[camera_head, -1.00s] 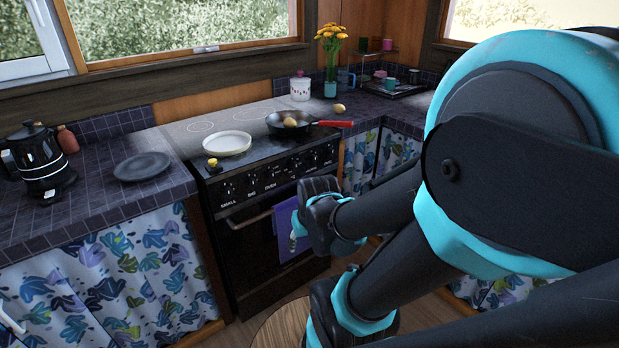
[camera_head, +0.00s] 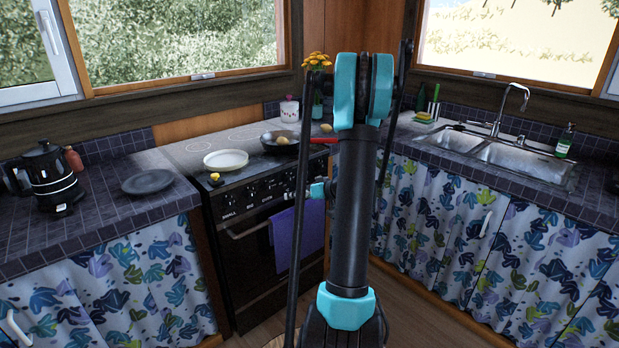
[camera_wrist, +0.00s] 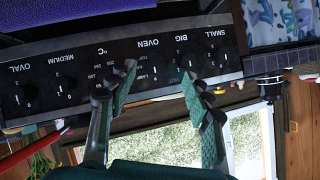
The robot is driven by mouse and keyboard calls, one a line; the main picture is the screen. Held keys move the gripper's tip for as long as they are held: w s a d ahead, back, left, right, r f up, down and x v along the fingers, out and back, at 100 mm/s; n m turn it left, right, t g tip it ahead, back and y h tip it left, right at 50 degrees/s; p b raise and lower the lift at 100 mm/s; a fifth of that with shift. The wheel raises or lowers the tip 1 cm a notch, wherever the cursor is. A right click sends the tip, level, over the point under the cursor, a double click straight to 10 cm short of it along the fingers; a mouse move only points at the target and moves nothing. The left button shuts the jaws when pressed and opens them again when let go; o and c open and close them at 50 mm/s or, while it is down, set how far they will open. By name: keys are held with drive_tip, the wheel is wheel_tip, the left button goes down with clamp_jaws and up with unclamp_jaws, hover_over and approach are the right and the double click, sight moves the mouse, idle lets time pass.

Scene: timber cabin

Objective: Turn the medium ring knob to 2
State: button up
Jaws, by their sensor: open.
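The medium knob (camera_wrist: 68,87) is a dark knob under the label MEDIUM, left of centre in the wrist view, where the panel appears upside down. Its exact setting is too small to read surely. My gripper (camera_wrist: 158,78) is open and empty. Its two teal-padded fingers stand apart in front of the OVEN part of the panel, to the right of the medium knob. The black stove (camera_head: 262,262) stands beyond my arm in the head view. There, my arm hides much of the gripper and the right end of the knob row.
A white plate (camera_head: 226,159) and a pan (camera_head: 277,141) with a red handle (camera_head: 323,140) are on the stove top. A purple towel (camera_head: 296,240) hangs on its front. The sink (camera_head: 511,160) is right; a kettle (camera_head: 47,175) and grey plate (camera_head: 148,182) are left.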

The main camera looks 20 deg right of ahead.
drive_tip(key=w+d+f+t, duration=0.2)
drive_tip(key=w+d+t, duration=0.2)
drive_tip(key=d, duration=0.7)
drive_tip(key=t, duration=0.2)
approach(307, 175)
drive_tip(key=x, duration=0.8)
drive_tip(key=shift+w+r, duration=0.1)
drive_tip(key=shift+w, duration=0.15)
clamp_jaws()
